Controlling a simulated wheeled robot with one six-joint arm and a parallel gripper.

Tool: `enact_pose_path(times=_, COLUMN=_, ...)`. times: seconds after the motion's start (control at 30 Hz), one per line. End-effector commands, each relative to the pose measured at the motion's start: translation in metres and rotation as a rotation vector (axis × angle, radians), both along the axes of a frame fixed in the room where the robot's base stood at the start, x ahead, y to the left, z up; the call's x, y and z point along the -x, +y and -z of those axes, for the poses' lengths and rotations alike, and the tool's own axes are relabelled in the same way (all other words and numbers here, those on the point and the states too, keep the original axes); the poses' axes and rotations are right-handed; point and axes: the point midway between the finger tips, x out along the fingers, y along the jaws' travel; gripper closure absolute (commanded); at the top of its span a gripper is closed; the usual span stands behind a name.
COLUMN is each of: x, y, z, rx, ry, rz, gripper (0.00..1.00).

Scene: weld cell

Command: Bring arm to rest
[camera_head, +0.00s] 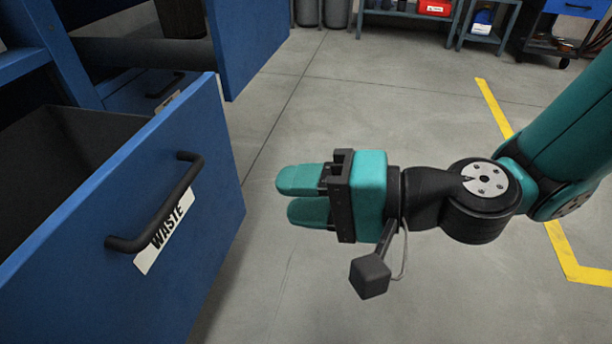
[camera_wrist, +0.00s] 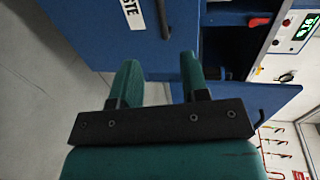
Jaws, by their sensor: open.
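My gripper (camera_head: 296,196) is teal with a black bracket. In the head view it reaches left over the grey floor, to the right of the blue drawer front, with clear space between them. Its two fingers are apart and nothing is between them. The wrist view also shows my gripper (camera_wrist: 157,80) with its fingers apart and empty, pointing toward the blue cabinet. My teal arm comes in from the right side of the head view.
A blue drawer (camera_head: 215,165) labelled WASTE stands pulled open at left, with a black handle (camera_head: 160,210). Another blue panel (camera_head: 250,40) is behind it. Shelves with a red box (camera_head: 435,8) stand far back. Open floor (camera_head: 370,110) lies between, with yellow line markings (camera_head: 493,105).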

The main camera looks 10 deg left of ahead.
Motion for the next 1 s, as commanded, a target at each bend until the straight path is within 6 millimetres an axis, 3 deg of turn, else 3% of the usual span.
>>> enact_pose_path(times=0.2, x=0.001, y=-0.002, z=-0.007, rx=0.007, ry=-0.017, rz=-0.011, gripper=0.59)
enact_pose_path(times=0.27, x=0.003, y=-0.006, z=-0.022, rx=0.025, ry=-0.056, rz=-0.039, gripper=0.59)
enact_pose_path(times=0.37, x=0.012, y=-0.020, z=-0.059, rx=0.103, ry=-0.177, rz=-0.134, gripper=0.59)
enact_pose_path(times=0.5, x=0.022, y=-0.065, z=-0.115, rx=0.330, ry=-0.382, rz=-0.288, gripper=0.59)
enact_pose_path(times=0.6, x=0.024, y=-0.103, z=-0.141, rx=0.505, ry=-0.467, rz=-0.359, gripper=0.59)
enact_pose_path(times=0.9, x=0.031, y=-0.202, z=-0.212, rx=0.909, ry=-0.508, rz=-0.414, gripper=0.59)
enact_pose_path(times=1.0, x=0.036, y=-0.221, z=-0.234, rx=0.979, ry=-0.487, rz=-0.416, gripper=0.59)
